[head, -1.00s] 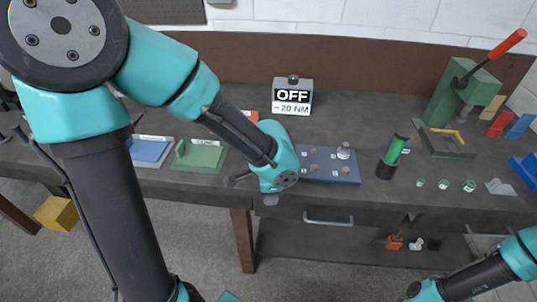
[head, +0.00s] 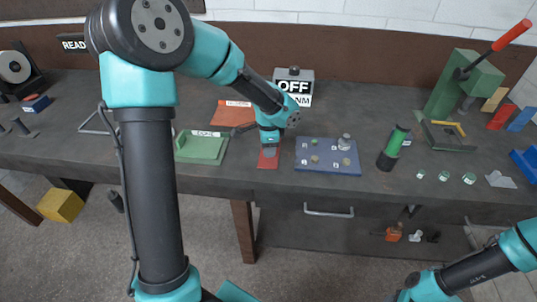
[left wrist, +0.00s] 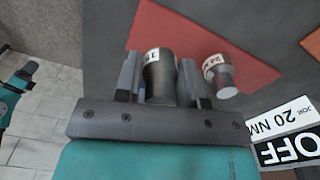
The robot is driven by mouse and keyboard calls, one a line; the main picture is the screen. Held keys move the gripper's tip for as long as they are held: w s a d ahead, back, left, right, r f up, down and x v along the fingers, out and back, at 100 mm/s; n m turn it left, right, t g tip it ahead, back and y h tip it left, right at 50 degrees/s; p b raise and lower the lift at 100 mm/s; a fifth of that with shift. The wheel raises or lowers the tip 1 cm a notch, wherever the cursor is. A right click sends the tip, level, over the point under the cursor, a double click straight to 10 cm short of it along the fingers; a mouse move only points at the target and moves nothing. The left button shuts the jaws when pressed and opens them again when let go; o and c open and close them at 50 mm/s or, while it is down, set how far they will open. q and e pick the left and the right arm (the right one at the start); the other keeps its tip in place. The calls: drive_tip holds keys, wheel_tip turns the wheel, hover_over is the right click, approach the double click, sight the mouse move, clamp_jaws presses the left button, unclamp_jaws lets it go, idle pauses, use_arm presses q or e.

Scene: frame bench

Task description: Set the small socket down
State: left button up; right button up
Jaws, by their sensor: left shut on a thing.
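My left gripper (head: 269,146) is over a narrow red mat (head: 268,161) near the front of the bench. In the left wrist view its fingers (left wrist: 160,80) are shut on a dark cylindrical socket (left wrist: 160,68) with a white label, only partly readable. The red mat (left wrist: 158,28) lies behind this socket in that view. I cannot tell whether the socket touches it. A second dark socket (left wrist: 218,74), also with a white label, is just right of the gripper there, apart from it. In the head view the gripper hides both sockets. My right gripper is out of frame.
A blue plate (head: 350,168) with several small pieces is right of the gripper. A green tray (head: 203,157) is to its left. An orange mat (head: 232,113) and a block with an OFF sign (head: 293,92) are behind. A green press (head: 455,90) stands far right.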

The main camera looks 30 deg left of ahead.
sight(268, 160)
use_arm(q)
drive_tip(key=shift+f, duration=0.1)
drive_tip(key=shift+f, duration=1.65)
drive_tip(key=shift+f, duration=0.2)
drive_tip(key=o, duration=0.9)
drive_tip(key=shift+r, duration=0.15)
wheel_tip(268, 160, up, 12)
drive_tip(key=shift+r, duration=0.1)
